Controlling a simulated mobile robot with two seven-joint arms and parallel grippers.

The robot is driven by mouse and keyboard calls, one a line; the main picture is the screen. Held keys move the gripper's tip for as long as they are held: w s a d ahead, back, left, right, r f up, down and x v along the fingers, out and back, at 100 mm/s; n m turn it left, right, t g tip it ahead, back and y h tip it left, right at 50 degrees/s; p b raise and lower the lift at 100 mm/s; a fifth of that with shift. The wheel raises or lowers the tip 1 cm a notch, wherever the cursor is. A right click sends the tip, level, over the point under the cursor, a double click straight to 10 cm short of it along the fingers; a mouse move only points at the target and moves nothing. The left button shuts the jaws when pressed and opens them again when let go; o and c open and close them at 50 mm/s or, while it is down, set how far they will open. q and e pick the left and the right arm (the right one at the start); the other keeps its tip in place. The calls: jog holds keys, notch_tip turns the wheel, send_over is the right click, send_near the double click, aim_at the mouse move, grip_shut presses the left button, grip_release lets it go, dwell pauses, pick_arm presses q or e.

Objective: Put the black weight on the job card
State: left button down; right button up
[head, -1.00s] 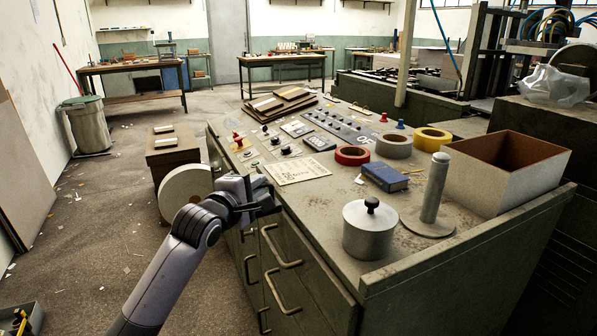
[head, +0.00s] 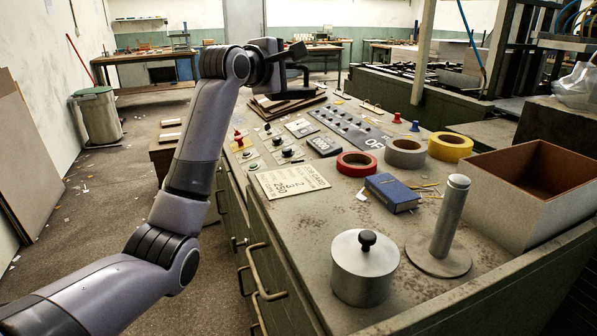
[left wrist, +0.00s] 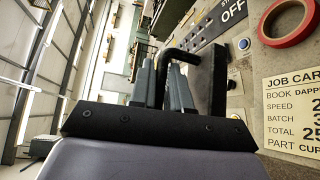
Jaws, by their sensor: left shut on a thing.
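My left gripper (head: 284,58) is raised above the far left part of the console, short of the back tables. In the left wrist view its two grey fingers (left wrist: 163,78) are shut on the bent handle of the black weight (left wrist: 212,82), a dark flat-sided block. The weight is held up clear of the console top; in the head view it is small and partly merged with the dark gripper. The cream job card (head: 292,179) lies flat on the console's left side, nearer than the gripper; it also shows at right in the left wrist view (left wrist: 296,105). Nothing lies on it. My right gripper is out of view.
Near the card are knobs, switches, a blue book (head: 392,193) and a red tape roll (head: 357,164). A lidded metal pot (head: 364,268), a metal post (head: 449,220) and an open box (head: 500,205) stand nearer and to the right. Bare top lies just in front of the card.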

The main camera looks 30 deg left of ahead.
pick_arm(q)
jog(key=shift+f+b, duration=0.8)
jog(key=shift+f, duration=8.75)
jog(key=c, duration=1.5)
grip_release()
jog(key=shift+f, duration=0.25)
jog(key=o, duration=0.4)
jog(key=shift+s, duration=0.1)
jog(key=s+r, duration=0.1)
jog(key=s, duration=1.1)
jog(key=shift+a+r, duration=0.35)
